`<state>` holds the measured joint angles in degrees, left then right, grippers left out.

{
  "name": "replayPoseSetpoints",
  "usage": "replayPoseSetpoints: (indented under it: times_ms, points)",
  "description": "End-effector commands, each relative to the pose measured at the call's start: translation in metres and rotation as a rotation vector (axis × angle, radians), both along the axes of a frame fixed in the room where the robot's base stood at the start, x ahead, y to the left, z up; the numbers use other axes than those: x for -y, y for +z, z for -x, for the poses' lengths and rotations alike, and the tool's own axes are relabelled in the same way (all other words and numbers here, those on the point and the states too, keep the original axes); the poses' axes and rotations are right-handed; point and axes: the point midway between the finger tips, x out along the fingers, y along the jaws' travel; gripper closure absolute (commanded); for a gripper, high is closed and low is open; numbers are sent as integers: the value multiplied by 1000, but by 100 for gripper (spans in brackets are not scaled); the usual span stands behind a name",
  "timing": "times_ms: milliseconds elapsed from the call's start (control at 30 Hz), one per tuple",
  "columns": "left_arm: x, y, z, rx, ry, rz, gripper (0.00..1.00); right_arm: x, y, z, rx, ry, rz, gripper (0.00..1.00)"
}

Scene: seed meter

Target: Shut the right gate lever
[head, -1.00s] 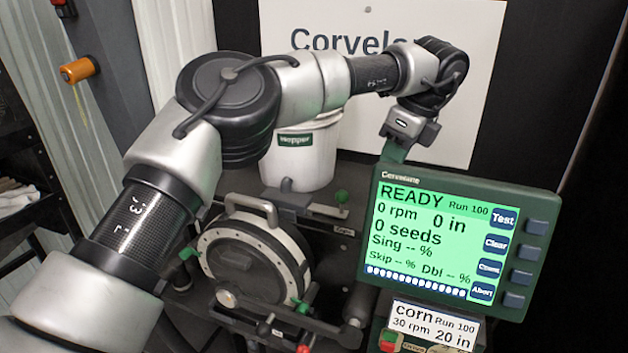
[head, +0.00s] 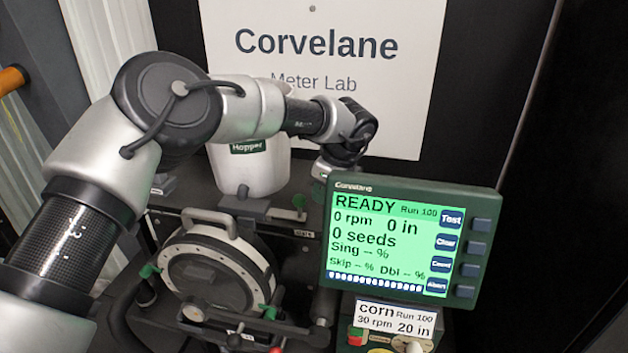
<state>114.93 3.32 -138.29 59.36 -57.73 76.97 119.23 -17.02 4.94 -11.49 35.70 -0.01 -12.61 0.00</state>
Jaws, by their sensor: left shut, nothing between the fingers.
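Several green-tipped parts look like levers, and I cannot tell for sure which is the right gate lever. One green knob (head: 299,203) stands on a grey bar just right of the white hopper (head: 250,172). Another green tip (head: 268,312) is at the lower right of the round meter housing (head: 215,275), and a green clip (head: 149,271) is at its left. My left gripper (head: 322,170) is shut and empty, above and right of the knob by the hopper and apart from it. Its fingertips are partly hidden near the monitor's top left corner. My right gripper is not in view.
The green-framed monitor (head: 410,188) reading READY stands at the right, close to my left gripper. A corn label card (head: 396,318) sits below it. A Corvelane sign (head: 400,110) is behind. A red-tipped handle (head: 277,349) is at the bottom.

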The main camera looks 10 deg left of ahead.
Motion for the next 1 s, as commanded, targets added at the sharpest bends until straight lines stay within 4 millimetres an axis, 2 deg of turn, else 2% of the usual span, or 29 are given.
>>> replayPoseSetpoints:
  times_ms: [33, 133, 367, 600, 833, 1000]
  points:
    - [-6, 2, -1, -4, 0, 0, 100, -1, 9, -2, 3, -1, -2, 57]
    - [-14, -1, -2, -2, -1, 0, 100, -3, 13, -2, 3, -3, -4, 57]
    - [-19, -5, -3, -3, -2, -1, 100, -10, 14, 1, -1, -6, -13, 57]
    - [-21, -5, -3, -2, -1, 0, 100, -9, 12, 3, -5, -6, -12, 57]
    - [-58, -8, -4, -2, 3, 1, 100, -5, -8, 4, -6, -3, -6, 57]
    - [-68, -6, -3, -4, -2, -1, 100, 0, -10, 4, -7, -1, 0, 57]
